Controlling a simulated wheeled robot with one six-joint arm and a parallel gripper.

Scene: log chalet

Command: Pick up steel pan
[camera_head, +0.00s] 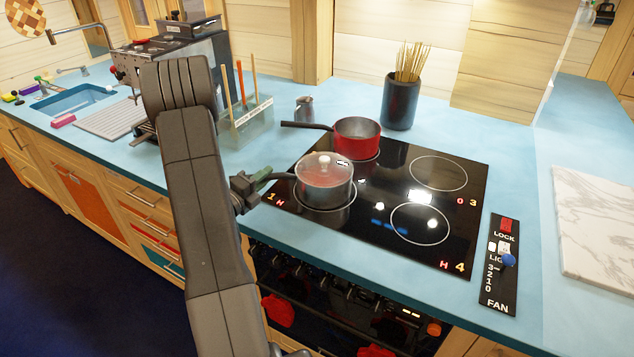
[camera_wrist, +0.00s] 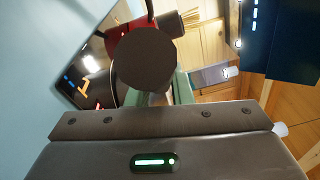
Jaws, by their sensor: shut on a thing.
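The steel pan (camera_head: 325,187) stands on the front left ring of the black hob in the head view, with a clear lid (camera_head: 324,162) on it. Its dark handle (camera_head: 282,175) points left. My gripper (camera_head: 264,180) is at the handle, shut on it, with green finger pads. In the wrist view the gripper's green fingers (camera_wrist: 182,88) show behind a dark round shape (camera_wrist: 147,60) that looks like the handle's end. That shape hides most of the pan there. I cannot tell whether the pan is clear of the glass.
A red pan (camera_head: 357,139) stands behind on the hob (camera_head: 400,220), its handle pointing left. A small metal jug (camera_head: 304,110), a dark pot of sticks (camera_head: 401,102) and a utensil holder (camera_head: 245,124) stand behind. A marble board (camera_head: 598,222) lies right.

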